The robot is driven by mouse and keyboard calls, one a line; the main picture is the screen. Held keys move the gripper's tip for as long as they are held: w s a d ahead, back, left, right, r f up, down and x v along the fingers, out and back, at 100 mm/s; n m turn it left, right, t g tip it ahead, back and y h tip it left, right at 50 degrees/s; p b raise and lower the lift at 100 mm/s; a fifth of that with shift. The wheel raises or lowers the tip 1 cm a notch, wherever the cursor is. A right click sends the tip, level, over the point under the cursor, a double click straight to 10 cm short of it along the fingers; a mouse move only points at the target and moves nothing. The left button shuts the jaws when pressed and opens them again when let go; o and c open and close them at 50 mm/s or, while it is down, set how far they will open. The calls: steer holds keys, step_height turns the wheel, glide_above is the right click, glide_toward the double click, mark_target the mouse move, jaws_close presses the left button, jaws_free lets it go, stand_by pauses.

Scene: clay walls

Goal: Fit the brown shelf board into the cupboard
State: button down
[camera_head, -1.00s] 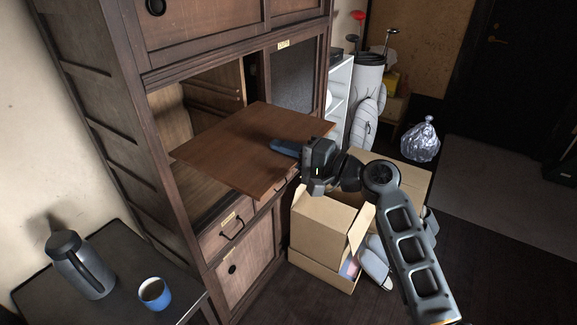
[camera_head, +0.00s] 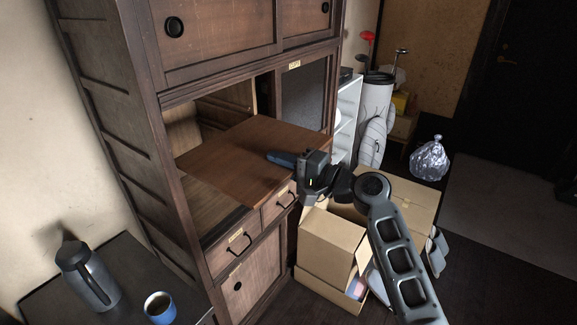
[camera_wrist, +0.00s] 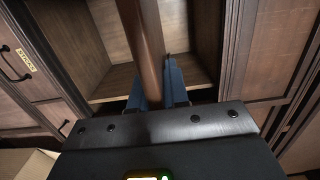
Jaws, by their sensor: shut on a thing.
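The brown shelf board (camera_head: 225,160) is held roughly flat at the open bay of the dark wooden cupboard (camera_head: 120,110). Its far part reaches into the opening, and its near part sticks out over the drawers. My gripper (camera_head: 282,158) has its blue fingers shut on the board's right-hand side. In the wrist view the board (camera_wrist: 143,45) shows edge-on as a brown bar between the blue fingers (camera_wrist: 155,92), with the bay's pale interior (camera_wrist: 105,45) behind it. Whatever holds the shelf inside the bay is hidden by the board.
Two drawers (camera_head: 238,243) with black handles lie below the bay. A cardboard box (camera_head: 330,245) stands under my arm. A dark side table (camera_head: 125,262) with a jug (camera_head: 88,275) and blue mug (camera_head: 160,308) is at lower left. A grey sliding panel (camera_head: 305,95) closes the bay's right.

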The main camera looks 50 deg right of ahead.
mark_target(215, 137)
steer(key=shift+w, duration=0.95)
steer(key=shift+w+a+b, duration=0.15)
steer(key=shift+w+b, duration=0.4)
steer(key=shift+w, duration=2.85)
steer(key=shift+w+a+b, duration=0.15)
steer(key=shift+w+b, duration=0.4)
steer(key=shift+w, duration=2.85)
